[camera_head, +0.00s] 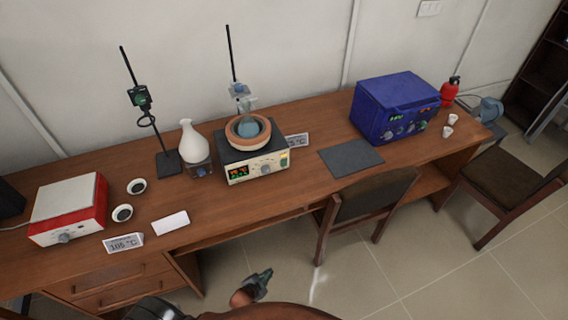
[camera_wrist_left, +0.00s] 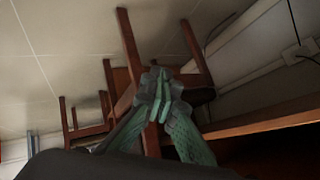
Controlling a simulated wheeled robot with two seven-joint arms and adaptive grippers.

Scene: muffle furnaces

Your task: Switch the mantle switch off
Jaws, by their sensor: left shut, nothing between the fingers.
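The heating mantle (camera_head: 250,170) stands near the middle of the desk. It has a dark top and a cream front panel with a lit red and green display, a knob and a small green switch (camera_head: 284,161) at the right end. Whether the switch is on or off is too small to tell. A round-bottom flask (camera_head: 248,127) sits in the mantle's bowl. My left gripper (camera_head: 262,275) is low in front of the desk, well apart from the mantle. It shows shut and empty in the left wrist view (camera_wrist_left: 160,80). My right gripper is not seen.
A red and white box (camera_head: 68,208) stands at the left and a blue furnace (camera_head: 395,107) at the right of the desk. A grey mat (camera_head: 350,157) lies between mantle and furnace. A chair (camera_head: 365,203) stands against the desk front, right of my left gripper.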

